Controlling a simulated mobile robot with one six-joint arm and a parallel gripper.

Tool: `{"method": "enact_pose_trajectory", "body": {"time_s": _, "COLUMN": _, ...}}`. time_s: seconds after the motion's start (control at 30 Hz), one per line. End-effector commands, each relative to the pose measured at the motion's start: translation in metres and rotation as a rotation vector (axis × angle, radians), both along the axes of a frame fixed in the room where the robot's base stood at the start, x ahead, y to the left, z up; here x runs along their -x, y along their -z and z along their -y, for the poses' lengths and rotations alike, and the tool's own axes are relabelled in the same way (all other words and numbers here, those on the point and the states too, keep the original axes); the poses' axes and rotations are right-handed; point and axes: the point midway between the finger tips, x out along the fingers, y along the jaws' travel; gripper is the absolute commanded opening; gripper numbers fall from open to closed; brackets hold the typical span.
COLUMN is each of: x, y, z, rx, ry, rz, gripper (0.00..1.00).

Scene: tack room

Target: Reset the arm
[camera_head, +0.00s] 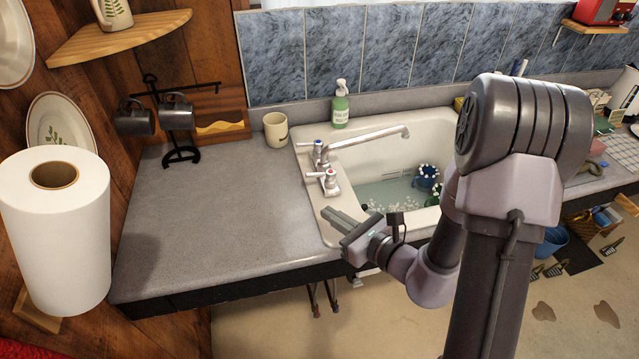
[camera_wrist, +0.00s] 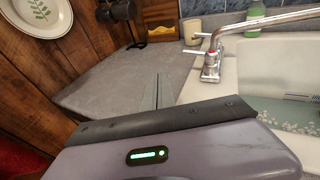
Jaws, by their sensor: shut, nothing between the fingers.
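My gripper (camera_head: 340,220) is shut and empty. In the head view it hovers near the front left corner of the sink (camera_head: 313,178), pointing left over the counter edge. Its closed fingers (camera_wrist: 157,92) also show in the wrist view, pointing at the counter beside the faucet. My arm stretches from the right side of the head view down to the wrist.
The sink holds water and a blue mug (camera_head: 427,178). A faucet (camera_head: 365,140), a beige cup (camera_head: 276,129) and a green soap bottle (camera_head: 340,105) stand around it. A mug rack (camera_head: 180,155) and a paper towel roll (camera_head: 55,235) are left. The left counter (camera_head: 220,215) is mostly clear.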

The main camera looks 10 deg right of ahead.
Motion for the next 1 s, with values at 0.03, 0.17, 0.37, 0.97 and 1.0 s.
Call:
{"method": "enact_pose_trajectory", "body": {"time_s": 0.03, "x": 0.001, "y": 0.000, "z": 0.000, "rx": 0.000, "ry": 0.000, "rz": 0.000, "gripper": 0.00}}
{"method": "enact_pose_trajectory", "body": {"time_s": 0.17, "x": 0.005, "y": -0.014, "z": -0.018, "rx": 0.023, "ry": -0.083, "rz": 0.031, "gripper": 0.00}}
{"method": "enact_pose_trajectory", "body": {"time_s": 0.37, "x": 0.120, "y": -0.070, "z": -0.129, "rx": 0.433, "ry": -0.808, "rz": 0.241, "gripper": 0.00}}
{"method": "enact_pose_trajectory", "body": {"time_s": 0.97, "x": 0.212, "y": -0.085, "z": -0.019, "rx": 1.948, "ry": -1.271, "rz": 0.508, "gripper": 0.00}}
{"method": "enact_pose_trajectory", "body": {"time_s": 1.0, "x": 0.212, "y": -0.085, "z": -0.019, "rx": 1.947, "ry": -1.272, "rz": 0.507, "gripper": 0.00}}
